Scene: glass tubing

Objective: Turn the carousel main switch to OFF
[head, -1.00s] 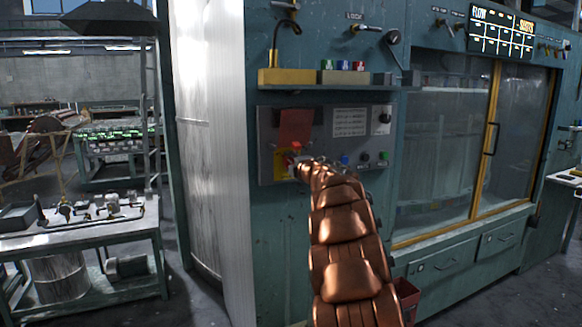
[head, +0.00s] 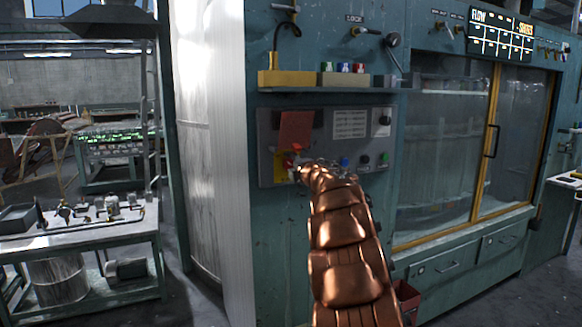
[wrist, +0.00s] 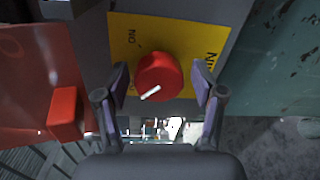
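The main switch is a round red knob (wrist: 158,72) with a white pointer line, on a yellow plate (wrist: 205,40). The pointer slants toward the lower left of the wrist view. "ON" is printed at the plate's upper left; another label by the left finger is mostly hidden. My gripper (wrist: 162,84) is open, one finger on each side of the knob; I cannot tell whether either finger touches it. In the head view, my gripper (head: 300,172) is at the grey panel's left part, partly covering the yellow plate (head: 279,165).
A red flap (head: 296,131) sits just above the switch; a red block (wrist: 64,113) is left of the knob in the wrist view. The panel (head: 266,140) has other knobs to the right, under a shelf (head: 325,88). A glass-doored cabinet (head: 440,150) stands further right.

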